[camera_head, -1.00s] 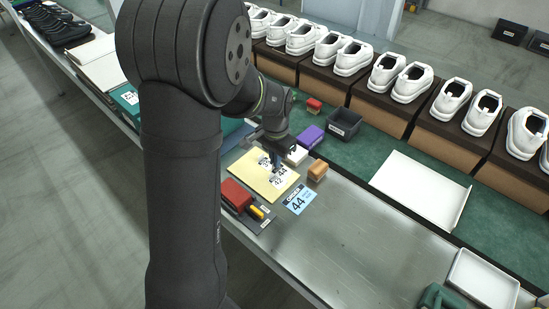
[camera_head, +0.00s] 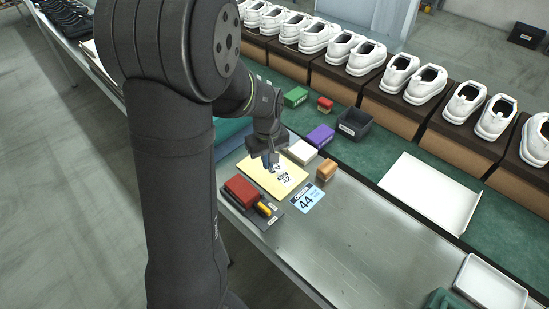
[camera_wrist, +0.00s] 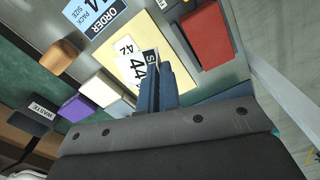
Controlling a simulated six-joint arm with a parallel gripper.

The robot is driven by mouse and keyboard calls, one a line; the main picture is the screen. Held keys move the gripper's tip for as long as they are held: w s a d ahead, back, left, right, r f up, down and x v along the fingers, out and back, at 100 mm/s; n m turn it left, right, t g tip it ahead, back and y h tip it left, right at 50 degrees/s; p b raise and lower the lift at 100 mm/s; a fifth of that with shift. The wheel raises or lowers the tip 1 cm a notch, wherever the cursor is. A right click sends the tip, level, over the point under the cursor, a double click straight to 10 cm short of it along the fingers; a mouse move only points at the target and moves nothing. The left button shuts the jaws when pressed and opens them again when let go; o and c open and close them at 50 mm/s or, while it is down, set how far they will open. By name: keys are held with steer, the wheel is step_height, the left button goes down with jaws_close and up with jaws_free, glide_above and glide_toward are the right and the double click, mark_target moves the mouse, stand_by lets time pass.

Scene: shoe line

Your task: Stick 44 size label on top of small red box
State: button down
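A white 44 size label (camera_wrist: 138,68) is at my blue fingertips in the wrist view, looking larger than and overlapping the labels behind it. My gripper (camera_head: 271,164) is low over the yellow sheet (camera_head: 256,175); its fingers look close together on the label's edge, also in the wrist view (camera_wrist: 157,75). A white 42 label (camera_head: 288,181) lies on the sheet. A small red box (camera_head: 325,104) stands on the green surface farther back. A larger red block (camera_head: 241,190) lies on a dark tray near the front edge.
A blue order card (camera_head: 306,198) reading 44 lies right of the sheet. A tan block (camera_head: 327,170), a white block (camera_head: 302,152), a purple box (camera_head: 320,136), a green box (camera_head: 296,97) and a dark waste bin (camera_head: 354,124) stand nearby. The metal table to the right is mostly clear.

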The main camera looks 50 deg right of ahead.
steer(key=w+a+n, duration=0.2)
steer(key=a+n, duration=0.5)
steer(key=n, duration=1.4)
steer(key=shift+n, duration=0.3)
steer(key=shift+w+f, duration=0.15)
steer(key=shift+f, duration=2.9)
steer(key=shift+f, duration=0.4)
steer(key=c, duration=1.6)
jaws_free()
steer(key=shift+r, duration=0.15)
